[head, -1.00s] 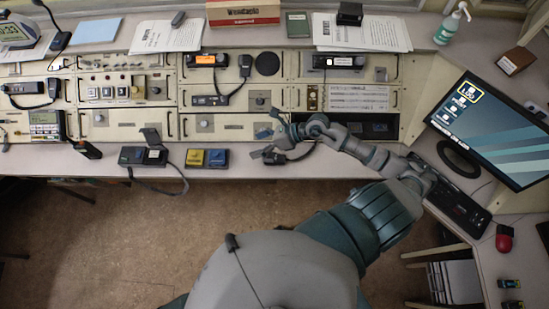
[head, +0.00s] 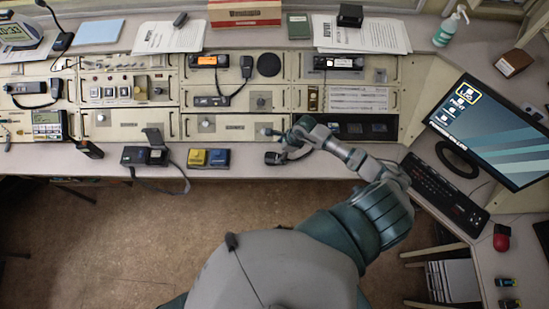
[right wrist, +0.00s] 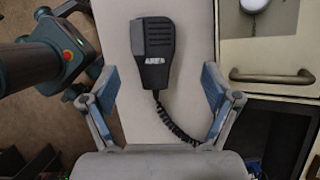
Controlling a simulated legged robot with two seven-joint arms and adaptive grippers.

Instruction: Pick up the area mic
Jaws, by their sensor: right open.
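The area mic (right wrist: 153,52) is a black hand mic with a grey side and a white "AREA" label. It lies on the pale desk edge, its coiled cord trailing toward the lower right in the right wrist view. In the head view it is a small dark shape (head: 274,158) at the desk's front edge. My right gripper (right wrist: 158,80) is open, its blue-padded fingers on either side of the mic's lower part with gaps to both. In the head view the right gripper (head: 273,145) is beside the mic. My left gripper is not in view.
The console panels (head: 230,127) rise behind. A metal handle (right wrist: 272,77) is right of the mic. A keyboard (head: 445,195) and monitor (head: 490,130) stand right.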

